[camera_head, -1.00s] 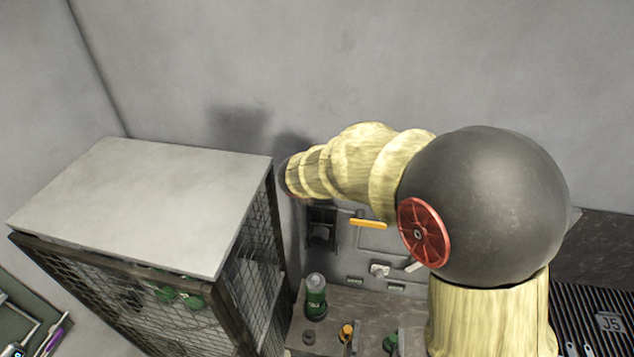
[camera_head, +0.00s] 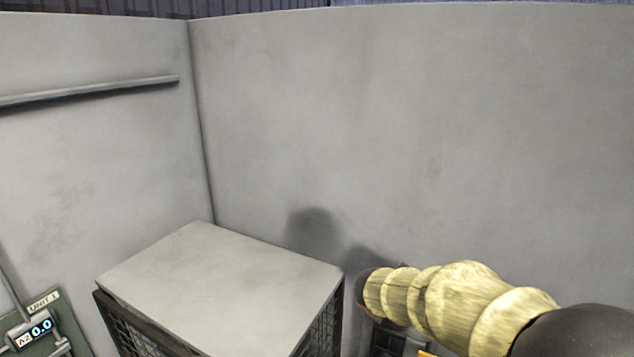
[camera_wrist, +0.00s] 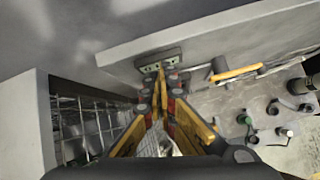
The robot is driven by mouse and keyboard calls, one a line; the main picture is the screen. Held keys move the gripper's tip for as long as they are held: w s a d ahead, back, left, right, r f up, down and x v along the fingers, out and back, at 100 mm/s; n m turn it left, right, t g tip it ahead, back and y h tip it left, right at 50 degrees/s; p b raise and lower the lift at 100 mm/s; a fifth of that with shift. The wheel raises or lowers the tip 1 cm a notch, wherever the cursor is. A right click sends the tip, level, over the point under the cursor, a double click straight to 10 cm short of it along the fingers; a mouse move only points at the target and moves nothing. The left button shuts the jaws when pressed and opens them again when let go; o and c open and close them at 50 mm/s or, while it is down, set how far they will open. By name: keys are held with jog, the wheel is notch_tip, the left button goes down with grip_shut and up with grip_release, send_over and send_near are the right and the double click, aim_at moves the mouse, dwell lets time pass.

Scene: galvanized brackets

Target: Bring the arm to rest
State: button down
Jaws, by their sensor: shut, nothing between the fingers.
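My gripper (camera_wrist: 160,76) shows in the wrist view, its yellow and red fingers shut with the tips together and empty. The tips point toward a grey wall and a small dark plate (camera_wrist: 158,58) with holes; I cannot tell whether they touch it. In the head view my arm, in pale wood-like segments with a dark round joint, reaches in from the lower right corner. The gripper itself is not seen there.
A mesh-sided cage with a flat grey top (camera_head: 220,285) stands left of my arm, close to it in the picture. Grey walls (camera_head: 450,120) rise behind.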

jog(key=s+f+m+g+y+b, duration=0.15)
jog(key=s+f+m+b, duration=0.3)
jog(key=s+m, duration=0.5)
jog(key=s+f+m+g+b, duration=0.2)
jog(key=s+f+m+b, duration=0.25)
jog(key=s+m, duration=0.5)
jog(key=s+a+f+m+t+y+b, duration=0.2)
jog(key=s+f+m+b, duration=0.5)
jog(key=b, duration=1.8)
jog(key=s+a+f, duration=0.1)
jog(key=s+f, duration=0.5)
jog(key=f, duration=0.1)
jog(key=shift+s+f+m+y, duration=0.2)
jog(key=shift+s+m+y, duration=0.15)
jog(key=shift+s+m, duration=0.05)
